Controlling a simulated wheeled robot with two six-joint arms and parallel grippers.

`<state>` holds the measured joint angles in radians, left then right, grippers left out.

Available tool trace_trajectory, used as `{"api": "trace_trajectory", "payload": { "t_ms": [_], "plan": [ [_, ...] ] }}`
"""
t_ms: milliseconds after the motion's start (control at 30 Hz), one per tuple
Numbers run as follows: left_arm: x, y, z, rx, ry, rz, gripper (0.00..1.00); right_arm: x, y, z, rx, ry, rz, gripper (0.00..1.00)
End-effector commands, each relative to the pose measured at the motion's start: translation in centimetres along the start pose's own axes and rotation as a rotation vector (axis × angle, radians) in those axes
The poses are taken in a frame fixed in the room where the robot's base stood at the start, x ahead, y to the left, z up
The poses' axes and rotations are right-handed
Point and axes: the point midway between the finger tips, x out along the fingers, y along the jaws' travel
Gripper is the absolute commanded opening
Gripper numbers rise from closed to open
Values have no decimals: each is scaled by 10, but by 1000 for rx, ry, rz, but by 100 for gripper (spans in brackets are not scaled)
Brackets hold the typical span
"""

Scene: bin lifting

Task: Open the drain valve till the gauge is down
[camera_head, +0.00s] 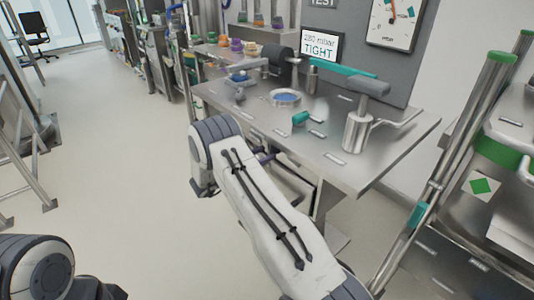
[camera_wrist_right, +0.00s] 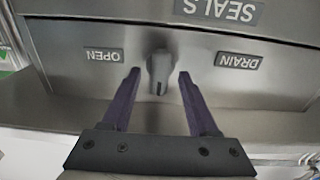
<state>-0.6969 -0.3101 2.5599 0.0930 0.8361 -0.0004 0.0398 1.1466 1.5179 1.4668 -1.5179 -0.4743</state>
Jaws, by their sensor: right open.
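The drain valve (camera_wrist_right: 160,72) is a small grey lever handle on a steel panel in the right wrist view, which shows its labels upside down. It lies between an OPEN label (camera_wrist_right: 103,55) and a DRAIN label (camera_wrist_right: 238,61). My right gripper (camera_wrist_right: 159,76) is open, one purple finger on each side of the handle, with a gap to each. In the head view, the right gripper (camera_head: 262,157) shows only partly at the bench front, behind my arm. My left gripper is out of view.
A screen (camera_head: 319,47) above the steel bench (camera_head: 335,157) shows an mbar figure and TIGHT. A SEALS label (camera_wrist_right: 222,10) sits beside the valve panel. A metal cylinder with a handle (camera_head: 357,130) stands on the bench.

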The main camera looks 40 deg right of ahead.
Motion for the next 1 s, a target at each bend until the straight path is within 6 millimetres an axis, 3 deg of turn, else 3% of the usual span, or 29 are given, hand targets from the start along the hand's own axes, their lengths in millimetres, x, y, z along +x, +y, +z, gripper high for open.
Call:
{"api": "trace_trajectory", "payload": {
  "t_ms": [167,467,567,633,1000],
  "plan": [
    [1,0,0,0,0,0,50,17,0,0,0,-1,0,60],
    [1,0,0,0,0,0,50,19,0,0,0,-1,-1,60],
    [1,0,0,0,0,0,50,19,0,0,0,-1,-1,29],
    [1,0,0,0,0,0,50,19,0,0,0,-1,-1,3],
    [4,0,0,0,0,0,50,18,0,1,32,-1,-1,0]
  ]
}}
